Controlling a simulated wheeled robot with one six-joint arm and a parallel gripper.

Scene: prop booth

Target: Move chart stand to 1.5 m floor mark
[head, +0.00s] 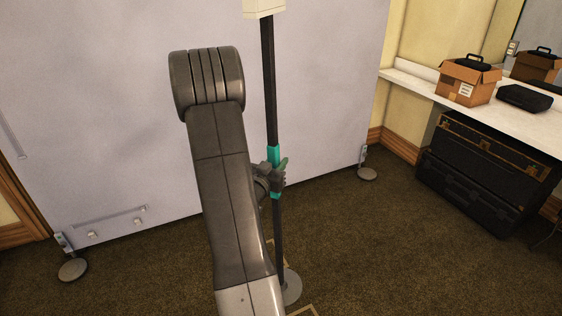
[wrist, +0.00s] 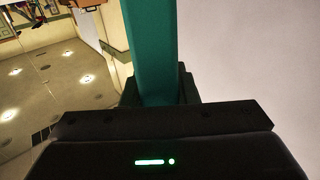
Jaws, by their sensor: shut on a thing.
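The chart stand (head: 269,90) is a dark upright pole with a teal grip band, a cream box at its top and a round grey base partly hidden behind my arm. My gripper (head: 276,178) is shut on the pole at the teal band. In the wrist view the teal band (wrist: 150,50) rises between the dark jaws of my gripper (wrist: 158,92). Pale tape lines (head: 304,311) show on the floor near the base. I cannot read any distance on them.
A large pale panel (head: 100,100) stands behind the pole, on small round feet (head: 367,174). At the right, a white counter (head: 425,90) holds a cardboard box (head: 466,82) and a black case (head: 524,98), with dark trunks (head: 470,190) below. Brown carpet (head: 400,260) is clear at the front right.

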